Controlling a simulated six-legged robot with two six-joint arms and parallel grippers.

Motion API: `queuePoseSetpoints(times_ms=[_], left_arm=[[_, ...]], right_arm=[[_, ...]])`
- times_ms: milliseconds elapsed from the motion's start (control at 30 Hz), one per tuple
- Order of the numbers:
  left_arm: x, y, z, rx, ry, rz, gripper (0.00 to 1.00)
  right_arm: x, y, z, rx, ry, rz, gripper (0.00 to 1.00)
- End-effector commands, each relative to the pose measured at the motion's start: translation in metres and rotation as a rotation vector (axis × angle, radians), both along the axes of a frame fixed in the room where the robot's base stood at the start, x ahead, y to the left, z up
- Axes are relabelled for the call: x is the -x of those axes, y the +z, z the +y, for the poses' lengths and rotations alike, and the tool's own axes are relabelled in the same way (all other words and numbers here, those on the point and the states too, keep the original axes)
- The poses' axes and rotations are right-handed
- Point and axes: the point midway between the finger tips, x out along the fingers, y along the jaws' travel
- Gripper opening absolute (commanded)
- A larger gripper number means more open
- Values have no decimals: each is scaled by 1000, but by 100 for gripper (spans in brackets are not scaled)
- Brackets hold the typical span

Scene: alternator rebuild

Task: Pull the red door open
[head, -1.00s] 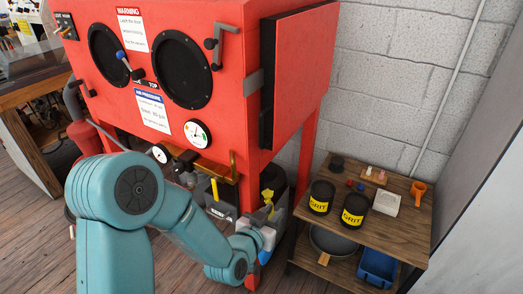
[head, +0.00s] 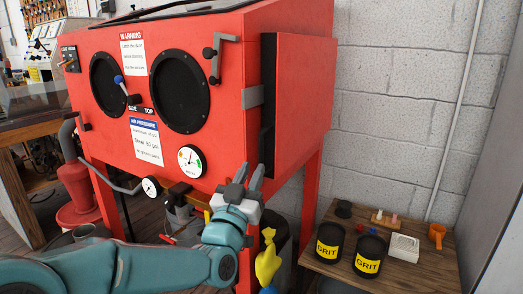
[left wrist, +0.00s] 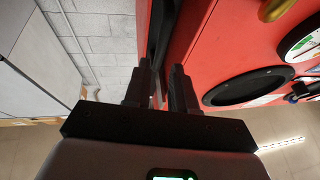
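The red door (head: 298,110) is the thick panel on the right side of the red blasting cabinet (head: 225,115). A dark gap shows along its near edge, and a black piece (head: 266,140) sits low on that edge. My left gripper (head: 249,174) is just below and left of this black piece, fingers pointing up. In the left wrist view the two fingers (left wrist: 160,88) are apart, with a dark strip of the door edge ahead of them. Nothing shows held; I cannot tell whether they touch the door. My right gripper is out of view.
A wooden shelf (head: 400,268) with two black grit tins (head: 329,242) stands at the lower right. A grey block wall (head: 400,90) is behind. A latch handle (head: 217,57) and a gauge (head: 191,161) are on the cabinet front. A yellow glove-like object (head: 267,257) is below the gripper.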

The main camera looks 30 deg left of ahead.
Motion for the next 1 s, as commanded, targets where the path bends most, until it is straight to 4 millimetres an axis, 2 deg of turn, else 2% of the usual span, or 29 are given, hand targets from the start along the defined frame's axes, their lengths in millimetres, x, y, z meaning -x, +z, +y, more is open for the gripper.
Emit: queuePoseSetpoints(times_ms=[100,333,500,767,833,867,1000], left_arm=[[-26,11,5,0,0,-1,25],[-60,25,11,0,-1,1,25],[-70,29,13,0,-1,2,25],[-71,29,13,0,-1,1,25],[-70,29,13,0,-1,1,3],[-70,29,13,0,-1,1,0],[-70,29,13,0,0,1,0]], right_arm=[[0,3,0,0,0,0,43],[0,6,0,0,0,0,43],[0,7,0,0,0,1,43],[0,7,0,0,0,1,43],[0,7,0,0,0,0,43],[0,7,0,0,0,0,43],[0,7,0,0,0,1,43]])
